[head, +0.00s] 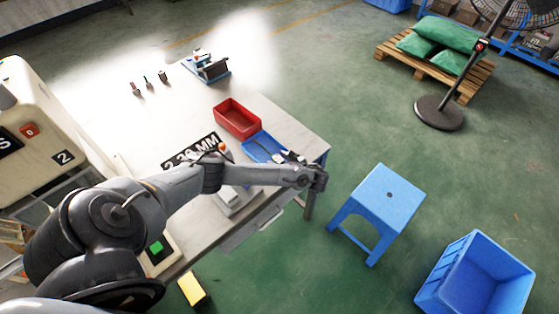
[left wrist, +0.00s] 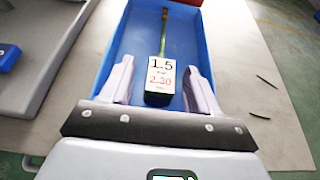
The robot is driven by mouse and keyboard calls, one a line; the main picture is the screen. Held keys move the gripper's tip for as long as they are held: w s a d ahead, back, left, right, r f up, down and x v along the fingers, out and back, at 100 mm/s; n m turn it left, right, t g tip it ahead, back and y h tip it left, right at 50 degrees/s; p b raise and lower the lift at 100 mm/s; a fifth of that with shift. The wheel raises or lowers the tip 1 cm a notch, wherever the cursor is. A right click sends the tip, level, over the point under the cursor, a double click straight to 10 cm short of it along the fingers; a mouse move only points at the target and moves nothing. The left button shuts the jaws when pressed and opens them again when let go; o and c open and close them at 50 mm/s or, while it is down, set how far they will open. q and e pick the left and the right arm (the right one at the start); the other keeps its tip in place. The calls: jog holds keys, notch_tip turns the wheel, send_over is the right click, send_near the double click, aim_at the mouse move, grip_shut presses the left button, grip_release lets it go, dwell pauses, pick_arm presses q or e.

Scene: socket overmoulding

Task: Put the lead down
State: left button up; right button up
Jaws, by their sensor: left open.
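The lead (left wrist: 164,38) lies in a blue tray (left wrist: 112,48) in the left wrist view, a thin dark strip running up the tray's length. Its near end has a dark body and a white tag (left wrist: 160,74) printed 1.5 and 2.20. My left gripper (left wrist: 158,78) is open, one pale finger on each side of the tag with gaps between. In the head view my left gripper (head: 292,157) is at the right end of the blue tray (head: 258,144). The lead is too small to make out there. My right gripper is not in view.
A red tray (head: 237,118) stands just behind the blue one on the pale table. A readout sign (head: 190,150) and a white device (head: 232,198) are beside my arm. A blue stool (head: 385,195) and blue crate (head: 477,275) stand on the floor at right.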

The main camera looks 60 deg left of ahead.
pick_arm(q)
jog(key=shift+r, duration=0.2)
jog(key=p+v, duration=0.1)
jog(key=v, duration=0.6)
jog(key=p+v, duration=0.3)
jog(key=v, duration=0.2)
jog(key=shift+p, duration=0.35)
jog(key=shift+d+f, duration=0.1)
